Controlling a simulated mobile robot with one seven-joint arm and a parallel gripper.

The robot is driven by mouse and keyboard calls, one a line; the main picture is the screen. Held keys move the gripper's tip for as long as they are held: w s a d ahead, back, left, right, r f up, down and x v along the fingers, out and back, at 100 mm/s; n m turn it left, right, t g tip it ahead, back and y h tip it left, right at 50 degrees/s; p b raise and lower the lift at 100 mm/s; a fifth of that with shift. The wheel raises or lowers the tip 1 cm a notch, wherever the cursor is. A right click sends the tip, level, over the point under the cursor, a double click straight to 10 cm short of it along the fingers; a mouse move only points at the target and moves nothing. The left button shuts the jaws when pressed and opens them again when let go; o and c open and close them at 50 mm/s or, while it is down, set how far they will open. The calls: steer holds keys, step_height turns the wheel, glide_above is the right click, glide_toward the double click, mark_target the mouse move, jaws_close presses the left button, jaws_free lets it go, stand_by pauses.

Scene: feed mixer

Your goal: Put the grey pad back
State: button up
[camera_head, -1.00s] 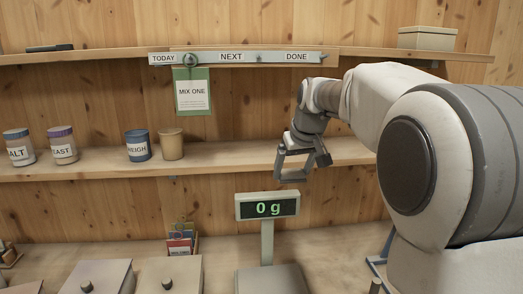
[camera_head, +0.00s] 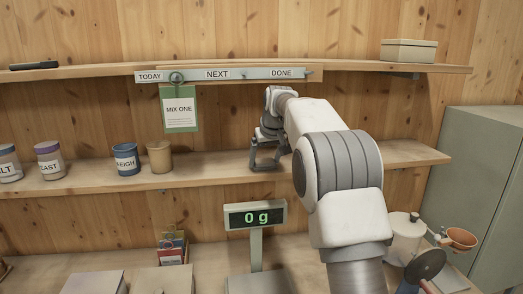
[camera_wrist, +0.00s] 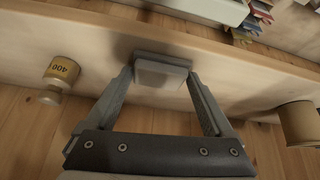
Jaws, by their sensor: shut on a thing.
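The grey pad (camera_wrist: 162,72) is a small flat block in the wrist view, between the fingertips of my gripper (camera_wrist: 161,80). My gripper is shut on it. In the head view my gripper (camera_head: 264,160) is at the middle shelf (camera_head: 350,163), right of the tan cup (camera_head: 159,157). The pad is too small and dark there to make out apart from the fingers. In the wrist view the pad shows against the pale shelf face; I cannot tell whether it touches the shelf.
The scale display (camera_head: 255,215) reads 0 g below. Labelled jars (camera_head: 125,160) stand left on the shelf. The shelf's right part looks clear.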

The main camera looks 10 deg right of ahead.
steer(key=shift+w+a+p, duration=0.2)
steer(key=shift+w+p, duration=1.1)
steer(key=shift+w, duration=0.75)
steer(key=shift+f, duration=0.1)
steer(key=shift+f, duration=0.1)
steer(key=o, duration=1.2)
steer(key=shift+c, duration=0.2)
